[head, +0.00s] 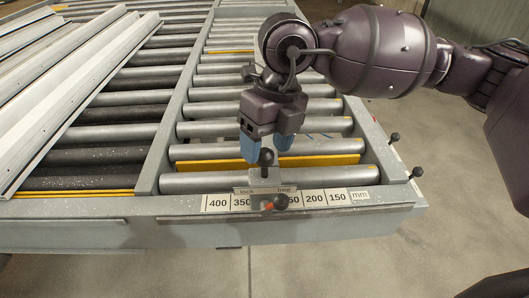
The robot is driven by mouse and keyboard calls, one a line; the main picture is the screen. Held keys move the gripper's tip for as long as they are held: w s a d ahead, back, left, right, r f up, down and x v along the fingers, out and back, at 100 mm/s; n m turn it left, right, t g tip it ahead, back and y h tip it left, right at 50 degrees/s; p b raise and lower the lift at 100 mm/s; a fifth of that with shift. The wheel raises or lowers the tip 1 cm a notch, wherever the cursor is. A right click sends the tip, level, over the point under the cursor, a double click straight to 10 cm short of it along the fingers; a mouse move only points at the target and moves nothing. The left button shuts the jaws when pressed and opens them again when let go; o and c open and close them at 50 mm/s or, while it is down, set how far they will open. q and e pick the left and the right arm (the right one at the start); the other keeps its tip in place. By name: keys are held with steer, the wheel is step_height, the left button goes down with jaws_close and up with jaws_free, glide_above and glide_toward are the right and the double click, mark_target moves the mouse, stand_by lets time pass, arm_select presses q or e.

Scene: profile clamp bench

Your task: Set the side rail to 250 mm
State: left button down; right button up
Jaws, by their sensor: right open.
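The rail's carriage (264,179) sits on the front beam over the mm scale (325,197). It has an upright black knob (266,157) on top and a plate marked lock and free. A lever with a dark ball (281,201) points right, under the free mark. A small red pointer (267,206) lies between 350 and 250, about where 300 is hidden. My right gripper (266,148) is open, its blue fingertips on either side of the knob's top; I cannot tell whether they touch it. My left gripper is not in view.
Rollers (255,108) run behind the scale, with a yellow strip (325,160) among them. Long metal profiles (75,95) lie on the left. Two dark-knobbed levers (416,172) stick out at the right side. The floor at the right is clear.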

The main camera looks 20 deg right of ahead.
step_height(320, 180, up, 8)
steer(key=d, duration=0.1)
steer(key=shift+w+d, duration=0.25)
steer(key=shift+w, duration=0.05)
